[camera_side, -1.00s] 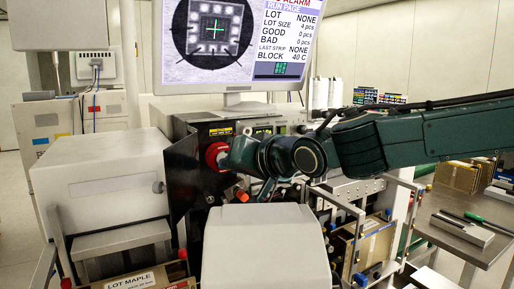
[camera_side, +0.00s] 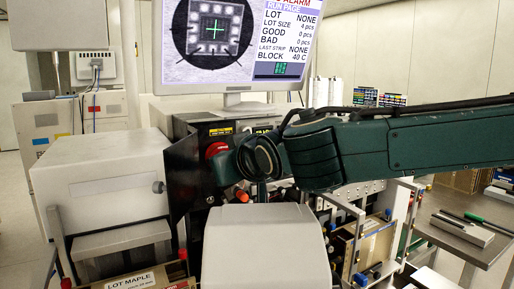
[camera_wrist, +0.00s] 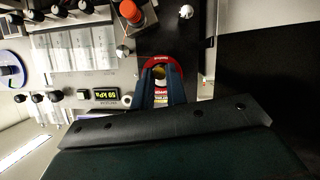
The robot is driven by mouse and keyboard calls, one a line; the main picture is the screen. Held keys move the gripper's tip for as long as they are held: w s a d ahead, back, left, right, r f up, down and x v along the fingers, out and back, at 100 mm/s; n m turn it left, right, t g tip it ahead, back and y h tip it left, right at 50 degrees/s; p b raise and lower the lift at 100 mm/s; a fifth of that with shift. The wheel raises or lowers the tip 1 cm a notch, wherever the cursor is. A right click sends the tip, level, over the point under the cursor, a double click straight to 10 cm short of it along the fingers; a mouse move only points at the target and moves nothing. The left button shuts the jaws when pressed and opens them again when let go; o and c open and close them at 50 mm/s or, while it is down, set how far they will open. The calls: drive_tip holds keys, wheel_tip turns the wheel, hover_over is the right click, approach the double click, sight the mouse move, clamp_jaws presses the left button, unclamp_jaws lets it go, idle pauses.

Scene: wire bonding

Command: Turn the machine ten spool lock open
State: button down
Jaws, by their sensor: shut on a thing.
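The spool lock is a red round part on the machine's dark front panel, seen in the side view (camera_side: 214,150) left of my wrist. In the wrist view it shows as a red rim (camera_wrist: 176,64) with small pale lettering, curving around a yellow and dark centre. My gripper (camera_wrist: 160,76) has its two blue fingers shut on the lock, their tips inside the red rim. In the side view my wrist hides the fingertips and part of the lock. I cannot tell the lock's turn angle.
An orange-red knob (camera_wrist: 138,13) stands out close to the lock in the wrist view. Black knobs and a green-lit pressure display (camera_wrist: 105,95) lie to the left. In the side view, a pale cover (camera_side: 265,245) stands in front and a monitor (camera_side: 240,45) above.

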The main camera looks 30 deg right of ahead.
idle(0.3)
drive_tip(key=c, duration=1.4)
unclamp_jaws()
wheel_tip(320, 180, up, 8)
drive_tip(key=s+d+m+y, duration=0.25)
drive_tip(key=m+y, duration=0.25)
drive_tip(key=m, duration=0.3)
drive_tip(key=s+d+f+n+g+h, duration=0.1)
drive_tip(key=s+d+f+n+g, duration=0.1)
drive_tip(key=s+d+f, duration=0.3)
drive_tip(key=s+d+f+n+g+h, duration=0.2)
drive_tip(key=s+d+f, duration=0.3)
drive_tip(key=s+d, duration=0.9)
drive_tip(key=shift+d+f+n+g, duration=0.3)
drive_tip(key=shift+d+f+g, duration=0.1)
drive_tip(key=shift+d, duration=0.5)
